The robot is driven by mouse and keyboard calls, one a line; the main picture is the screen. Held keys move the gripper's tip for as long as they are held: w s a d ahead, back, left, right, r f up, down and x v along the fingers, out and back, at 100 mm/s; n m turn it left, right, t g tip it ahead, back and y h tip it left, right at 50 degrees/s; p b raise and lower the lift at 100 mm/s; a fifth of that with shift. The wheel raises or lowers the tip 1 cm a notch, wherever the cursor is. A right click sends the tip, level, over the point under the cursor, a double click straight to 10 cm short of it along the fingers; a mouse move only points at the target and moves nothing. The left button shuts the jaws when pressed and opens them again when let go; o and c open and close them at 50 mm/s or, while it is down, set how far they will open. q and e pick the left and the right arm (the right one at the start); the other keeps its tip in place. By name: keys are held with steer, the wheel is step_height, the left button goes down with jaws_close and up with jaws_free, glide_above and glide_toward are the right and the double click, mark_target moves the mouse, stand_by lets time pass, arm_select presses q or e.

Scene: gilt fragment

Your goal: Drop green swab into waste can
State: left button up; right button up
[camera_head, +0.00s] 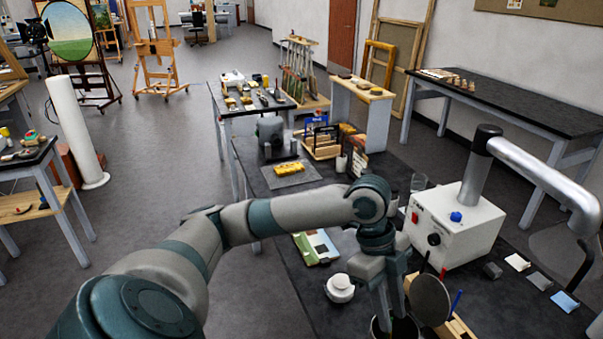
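My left gripper (391,308) points down at the bottom of the head view. Its fingertips are over or just inside the mouth of a dark round can (405,331), which appears to be the waste can. The can is cut off by the lower picture edge. I cannot make out a green swab; it may be hidden by the fingers or inside the can. Whether the fingers are parted or closed is not clear. My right gripper is not in view.
A wooden holder (455,331) with a round grey disc (429,300) stands close to the right of the gripper. A white box with knobs (452,225) and a silver arm (545,180) is behind it. A white jar (340,288) stands to the left. Small swatches lie right.

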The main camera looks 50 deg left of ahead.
arm_select(q)
steer(key=shift+r, duration=0.1)
steer(key=b+v, duration=0.3)
steer(key=v, duration=1.4)
steer(key=shift+r, duration=0.15)
stand_by(0.5)
